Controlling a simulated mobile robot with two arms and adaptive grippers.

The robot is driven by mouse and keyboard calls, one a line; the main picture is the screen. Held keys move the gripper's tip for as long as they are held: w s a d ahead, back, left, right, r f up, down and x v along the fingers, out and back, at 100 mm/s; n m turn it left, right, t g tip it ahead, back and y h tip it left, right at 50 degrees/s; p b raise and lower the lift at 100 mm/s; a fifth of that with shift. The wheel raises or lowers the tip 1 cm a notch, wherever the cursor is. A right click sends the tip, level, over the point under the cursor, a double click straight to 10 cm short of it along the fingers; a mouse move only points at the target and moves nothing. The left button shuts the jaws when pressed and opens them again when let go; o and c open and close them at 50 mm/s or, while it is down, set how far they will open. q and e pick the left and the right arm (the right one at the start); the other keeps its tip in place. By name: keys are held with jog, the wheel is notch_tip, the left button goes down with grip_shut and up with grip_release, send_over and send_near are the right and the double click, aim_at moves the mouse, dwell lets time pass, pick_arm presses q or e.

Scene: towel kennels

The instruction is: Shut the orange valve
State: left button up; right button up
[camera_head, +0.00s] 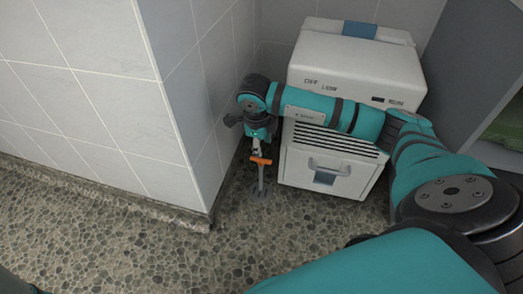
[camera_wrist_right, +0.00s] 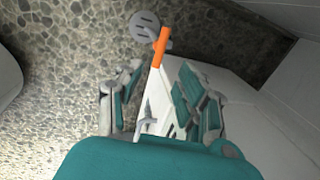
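The orange valve handle (camera_head: 261,160) is a short bar on a thin grey fixture close to the floor, in the gap between the tiled wall corner and the white machine. It also shows in the right wrist view (camera_wrist_right: 160,48), slanted, beyond the fingertips. My right gripper (camera_head: 259,141) points down just above the handle. In the right wrist view my right gripper (camera_wrist_right: 157,97) has its fingers spread, with a pale pipe-like part between them; contact cannot be told. My left gripper is not in view.
The white boxy machine (camera_head: 355,65) stands right of the valve, close to my right arm. A tiled wall corner (camera_head: 190,100) stands to the left. A round grey floor plate (camera_wrist_right: 144,25) lies beyond the handle. The pebbled floor (camera_head: 140,240) in front is clear.

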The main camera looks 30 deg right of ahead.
jog(key=shift+s+a+r, duration=0.1)
jog(key=shift+r, duration=0.65)
jog(key=shift+s+a+r, duration=0.1)
jog(key=shift+r, duration=0.6)
